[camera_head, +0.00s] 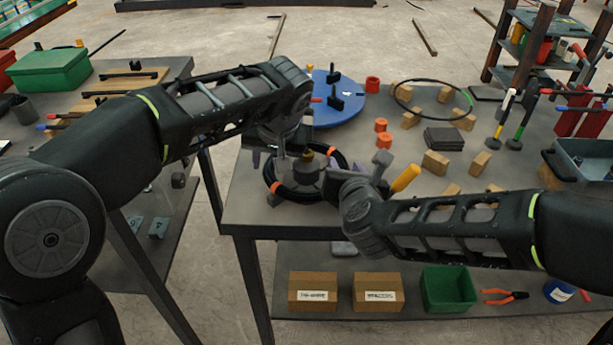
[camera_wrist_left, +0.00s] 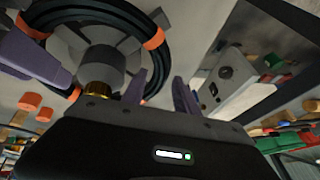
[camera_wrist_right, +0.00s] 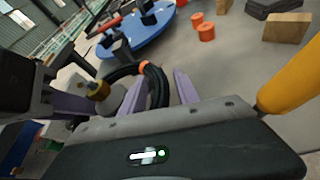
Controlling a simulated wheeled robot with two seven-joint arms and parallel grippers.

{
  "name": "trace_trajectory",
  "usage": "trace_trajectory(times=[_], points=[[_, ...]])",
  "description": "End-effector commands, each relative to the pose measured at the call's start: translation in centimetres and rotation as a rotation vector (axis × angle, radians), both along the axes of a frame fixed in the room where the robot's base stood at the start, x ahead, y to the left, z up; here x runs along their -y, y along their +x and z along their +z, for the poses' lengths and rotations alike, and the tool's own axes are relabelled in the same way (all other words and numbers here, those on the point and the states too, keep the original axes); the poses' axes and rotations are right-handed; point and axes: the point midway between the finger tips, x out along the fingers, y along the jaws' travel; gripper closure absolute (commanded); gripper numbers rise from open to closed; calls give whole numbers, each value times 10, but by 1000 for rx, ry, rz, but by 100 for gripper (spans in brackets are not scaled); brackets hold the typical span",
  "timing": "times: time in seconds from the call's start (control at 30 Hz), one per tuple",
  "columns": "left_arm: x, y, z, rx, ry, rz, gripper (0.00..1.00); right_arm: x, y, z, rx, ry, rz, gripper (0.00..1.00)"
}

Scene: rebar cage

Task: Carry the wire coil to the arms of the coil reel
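The wire coil (camera_head: 330,153) is a black ring with orange bands; it also shows in the left wrist view (camera_wrist_left: 117,10) and right wrist view (camera_wrist_right: 157,82). It encircles the grey hub of the coil reel (camera_head: 306,170), whose radial arms (camera_wrist_left: 65,38) show inside the ring. I cannot tell whether the coil bears on the arms. My left gripper (camera_wrist_left: 160,88) is at the coil's far left side and my right gripper (camera_wrist_right: 157,95) at its right side. Each has its fingers apart with a stretch of coil between or just past them. My wrists hide part of the coil.
A blue disc (camera_head: 345,112) with black posts stands behind the coil. Orange cylinders (camera_head: 382,139), wooden blocks (camera_head: 435,163) and a yellow cylinder (camera_head: 406,178) lie to the right. The table's front left corner (camera_head: 232,222) is close. Boxes (camera_head: 312,290) stand on the lower shelf.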

Motion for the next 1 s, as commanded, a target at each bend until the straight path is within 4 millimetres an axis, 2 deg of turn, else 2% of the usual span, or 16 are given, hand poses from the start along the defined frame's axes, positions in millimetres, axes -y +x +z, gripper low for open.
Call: trace_trajectory(times=[0.1,0.47,0.67,1.0], points=[[1,0,0,0,0,-2,55,-1,0,0,0,0,2,53],[3,-2,5,1,-3,-5,55,-2,0,1,1,0,5,53],[8,-12,29,2,-3,-5,55,-2,0,1,1,0,5,53],[22,-37,91,4,-2,-6,55,-2,0,1,1,0,5,53]])
